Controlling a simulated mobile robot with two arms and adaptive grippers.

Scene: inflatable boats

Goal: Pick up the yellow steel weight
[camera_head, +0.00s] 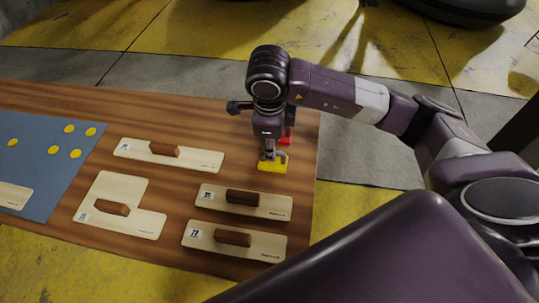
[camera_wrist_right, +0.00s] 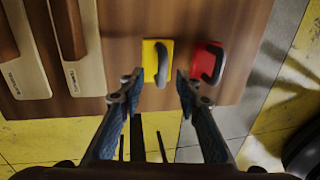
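The yellow steel weight (camera_head: 270,167) stands on the wooden table near its right end, a flat yellow block with a dark curved handle on top. It also shows in the right wrist view (camera_wrist_right: 151,72). My right gripper (camera_head: 268,152) is directly above it, pointing down. In the right wrist view the gripper (camera_wrist_right: 158,82) is open, with one fingertip on either side of the weight and space visible between the fingers. I cannot tell whether either finger touches it. In the head view the gripper hides part of the handle. My left gripper is not in view.
A red weight (camera_wrist_right: 204,66) with a dark handle stands close beside the yellow one. Several pale boards with brown handles lie on the wooden table (camera_head: 210,116). A blue mat (camera_head: 58,140) with yellow discs lies at the left. The table's right edge is nearby.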

